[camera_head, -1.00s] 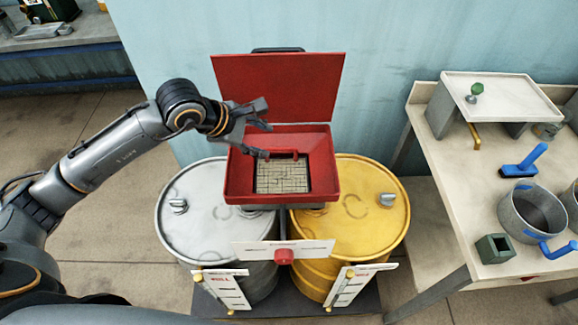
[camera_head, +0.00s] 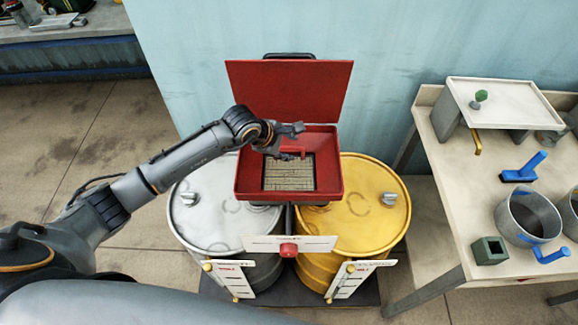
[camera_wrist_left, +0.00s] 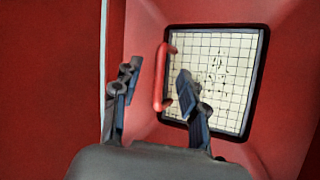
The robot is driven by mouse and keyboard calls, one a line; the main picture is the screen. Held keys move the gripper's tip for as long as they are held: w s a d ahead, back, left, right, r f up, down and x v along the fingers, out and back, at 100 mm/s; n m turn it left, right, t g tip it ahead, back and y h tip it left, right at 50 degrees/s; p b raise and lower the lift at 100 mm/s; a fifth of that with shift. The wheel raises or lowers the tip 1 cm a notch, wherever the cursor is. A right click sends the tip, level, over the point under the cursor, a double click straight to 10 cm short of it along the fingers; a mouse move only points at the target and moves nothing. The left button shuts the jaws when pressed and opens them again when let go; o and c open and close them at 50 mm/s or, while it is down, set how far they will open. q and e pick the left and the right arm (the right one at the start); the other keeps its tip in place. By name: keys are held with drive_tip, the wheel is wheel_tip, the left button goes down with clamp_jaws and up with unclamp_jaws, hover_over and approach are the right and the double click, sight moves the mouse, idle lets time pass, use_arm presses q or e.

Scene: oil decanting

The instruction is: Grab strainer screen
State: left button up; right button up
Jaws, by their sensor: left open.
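The strainer screen (camera_head: 289,174) is a pale mesh panel with a dark frame, lying in the bottom of the open red box (camera_head: 328,186). In the left wrist view the screen (camera_wrist_left: 217,83) shows a few dark specks on its mesh. Its red handle (camera_wrist_left: 161,77) stands along one edge. My left gripper (camera_head: 294,141) is open and over the box by the handle. In the left wrist view its two fingers (camera_wrist_left: 152,97) are apart, with the handle appearing between them. I cannot tell whether either finger touches it. My right gripper is not in view.
The red lid (camera_head: 289,90) stands open behind the box. A silver drum (camera_head: 207,220) and a yellow drum (camera_head: 357,225) stand beneath it.

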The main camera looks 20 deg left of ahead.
use_arm(q)
drive_tip(key=shift+x, duration=0.85)
drive_tip(key=shift+c, duration=0.3)
clamp_jaws()
drive_tip(key=shift+r, duration=0.1)
